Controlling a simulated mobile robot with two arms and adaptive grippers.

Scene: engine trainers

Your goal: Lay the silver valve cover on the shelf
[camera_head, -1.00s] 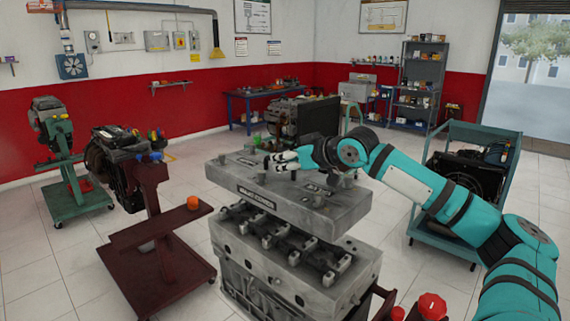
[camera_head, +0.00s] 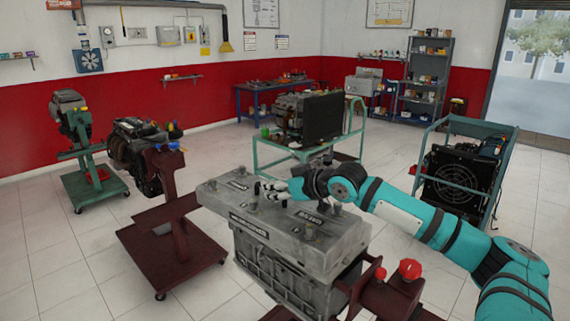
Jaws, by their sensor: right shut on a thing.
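The silver valve cover (camera_head: 285,225) is a long, flat grey slab with a dark label on its front edge, in the middle of the head view. My right gripper (camera_head: 268,190) is shut on it from above. The cover lies across my view of the engine block (camera_head: 285,280) and hides its top; I cannot tell the gap between them. A grey shelf unit (camera_head: 403,96) with small items stands at the back right wall. A small wall shelf (camera_head: 183,77) is on the red wall. My left gripper is not in view.
A green cart (camera_head: 262,152) with an engine stands behind the cover. A green-framed cart with a radiator (camera_head: 458,170) is at the right. A dark red engine stand (camera_head: 180,240) and a green one (camera_head: 92,185) are at the left. Tiled floor is open between them.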

